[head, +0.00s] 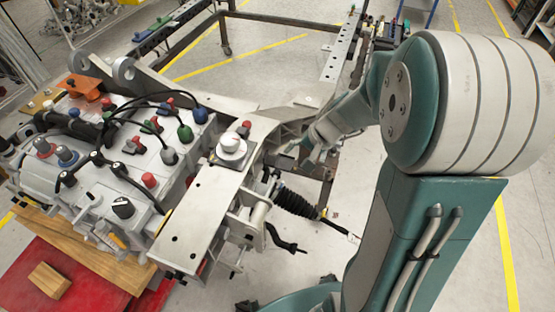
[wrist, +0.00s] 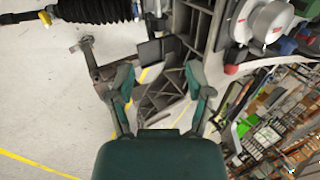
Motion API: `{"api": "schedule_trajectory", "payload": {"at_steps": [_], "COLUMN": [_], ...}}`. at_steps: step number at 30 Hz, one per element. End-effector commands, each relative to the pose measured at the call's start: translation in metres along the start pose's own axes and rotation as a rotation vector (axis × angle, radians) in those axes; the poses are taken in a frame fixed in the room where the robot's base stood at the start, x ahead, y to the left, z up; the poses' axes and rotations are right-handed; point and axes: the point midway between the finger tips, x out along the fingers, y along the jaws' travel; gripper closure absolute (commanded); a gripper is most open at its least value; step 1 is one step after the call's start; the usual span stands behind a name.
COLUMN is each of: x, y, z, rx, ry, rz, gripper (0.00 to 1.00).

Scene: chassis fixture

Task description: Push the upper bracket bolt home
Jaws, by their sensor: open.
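My gripper (wrist: 160,80) shows in the wrist view with its two fingers spread and nothing clearly held between them. A grey metal bracket (wrist: 165,48) of the chassis lies beyond and between the fingertips; I cannot tell whether they touch it. In the head view my gripper (head: 312,152) is beside the right side of the chassis frame (head: 205,215), partly hidden by my own arm. The upper bracket bolt cannot be made out in either view.
A black ribbed bellows (head: 295,202) sticks out from the chassis below my gripper; it also shows in the wrist view (wrist: 95,10). A white round cap (head: 232,145) stands on the frame. A cabled engine block (head: 130,150) fills the left. The floor at right is clear.

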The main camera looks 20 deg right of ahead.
Motion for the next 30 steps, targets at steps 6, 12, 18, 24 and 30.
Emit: {"api": "schedule_trajectory", "payload": {"at_steps": [6,12,18,24,30], "x": [0.014,0.049,0.086,0.108,0.112], "y": [0.004,0.004,0.004,0.003,0.003], "z": [-0.005,-0.004,-0.003,-0.004,-0.004], "rx": [0.02,0.019,0.019,0.018,0.018], "ry": [-0.004,-0.007,-0.006,-0.003,0.0], "rz": [-0.007,-0.006,-0.004,-0.006,-0.006], "gripper": [0.33,0.33,0.33,0.33,0.33]}}
